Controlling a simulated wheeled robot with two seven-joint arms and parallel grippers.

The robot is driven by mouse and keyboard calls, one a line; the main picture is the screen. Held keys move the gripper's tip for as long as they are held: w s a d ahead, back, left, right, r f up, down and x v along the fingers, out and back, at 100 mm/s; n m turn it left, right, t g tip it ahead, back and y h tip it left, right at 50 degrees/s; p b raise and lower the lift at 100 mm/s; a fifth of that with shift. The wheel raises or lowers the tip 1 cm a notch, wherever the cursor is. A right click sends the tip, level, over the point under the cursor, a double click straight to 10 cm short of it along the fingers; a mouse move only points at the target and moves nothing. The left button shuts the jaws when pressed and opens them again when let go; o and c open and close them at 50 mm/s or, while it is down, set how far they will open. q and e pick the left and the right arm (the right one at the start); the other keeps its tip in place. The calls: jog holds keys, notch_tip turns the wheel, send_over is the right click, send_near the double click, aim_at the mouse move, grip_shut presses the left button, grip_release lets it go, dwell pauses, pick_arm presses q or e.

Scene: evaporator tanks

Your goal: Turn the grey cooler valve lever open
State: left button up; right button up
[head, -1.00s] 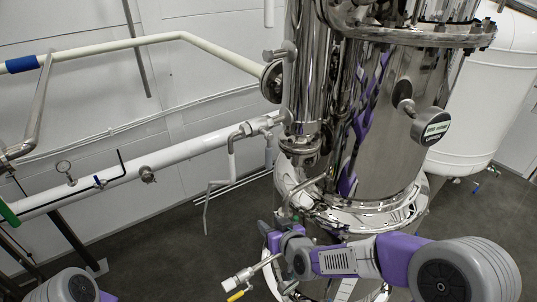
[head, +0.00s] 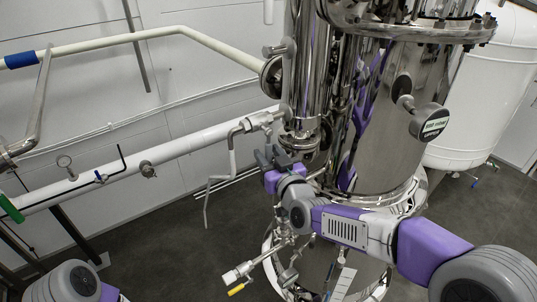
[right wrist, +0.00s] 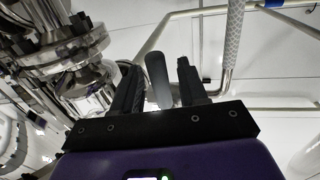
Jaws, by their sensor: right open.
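The grey valve lever (right wrist: 157,78) shows in the right wrist view as a rounded upright bar between the two dark fingers of my right gripper (right wrist: 158,66). It is nearer the left finger, with a clear gap to the right one. My right gripper is open; I cannot tell how deep the lever sits between the fingers. In the head view my right gripper (head: 268,154) is raised just below the valve fitting (head: 258,121) at the end of the white pipe, and it mostly hides the lever there. My left gripper is out of view.
A shiny steel tank (head: 385,130) stands close on the right of my right gripper. A white pipe (head: 190,148) runs along the wall on the left. A yellow-handled valve (head: 238,288) is low in front. A white tank (head: 480,110) stands at the back right.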

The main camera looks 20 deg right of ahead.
jog(key=shift+w, duration=0.25)
grip_shut()
jog(key=shift+a, duration=0.15)
